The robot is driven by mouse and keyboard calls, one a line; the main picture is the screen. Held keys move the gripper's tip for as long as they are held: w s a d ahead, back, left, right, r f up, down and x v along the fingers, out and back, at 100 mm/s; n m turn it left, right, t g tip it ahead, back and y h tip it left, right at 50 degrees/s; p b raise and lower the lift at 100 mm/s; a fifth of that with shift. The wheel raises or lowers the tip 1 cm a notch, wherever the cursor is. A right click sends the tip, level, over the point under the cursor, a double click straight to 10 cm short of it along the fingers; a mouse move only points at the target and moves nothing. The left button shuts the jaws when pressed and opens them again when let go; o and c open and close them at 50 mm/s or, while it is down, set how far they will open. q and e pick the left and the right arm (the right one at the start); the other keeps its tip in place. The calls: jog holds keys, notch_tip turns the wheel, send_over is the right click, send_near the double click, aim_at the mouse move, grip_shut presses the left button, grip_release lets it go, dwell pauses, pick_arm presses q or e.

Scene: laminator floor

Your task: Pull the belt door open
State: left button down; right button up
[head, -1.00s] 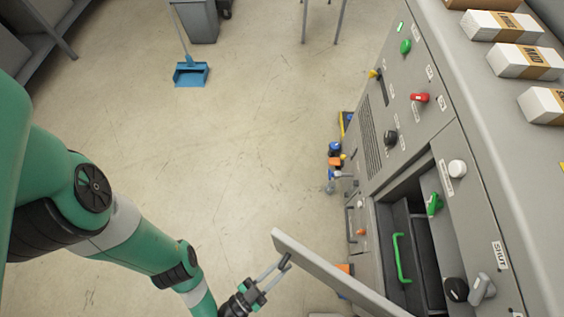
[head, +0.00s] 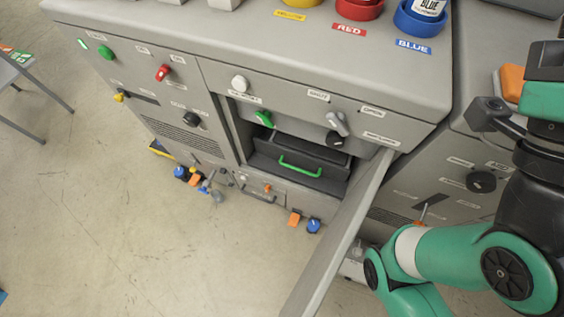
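The belt door (head: 342,230) is a flat grey panel standing swung out from the machine front, joined at the right side of an open bay. Its far end runs toward the bottom edge of the head view. Inside the bay is a dark drawer (head: 322,183) with a green handle (head: 300,167). My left arm and gripper are out of view. My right arm is bent at the right of the view, to the right of the door. Its lower part leaves at the bottom edge, so the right gripper does not show.
Above the bay are a white knob (head: 240,84), a green lever (head: 265,119) and a grey switch (head: 338,123). Red (head: 360,8) and blue (head: 425,20) containers stand on top. Small coloured items lie along the machine's foot. The floor at left is mostly clear.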

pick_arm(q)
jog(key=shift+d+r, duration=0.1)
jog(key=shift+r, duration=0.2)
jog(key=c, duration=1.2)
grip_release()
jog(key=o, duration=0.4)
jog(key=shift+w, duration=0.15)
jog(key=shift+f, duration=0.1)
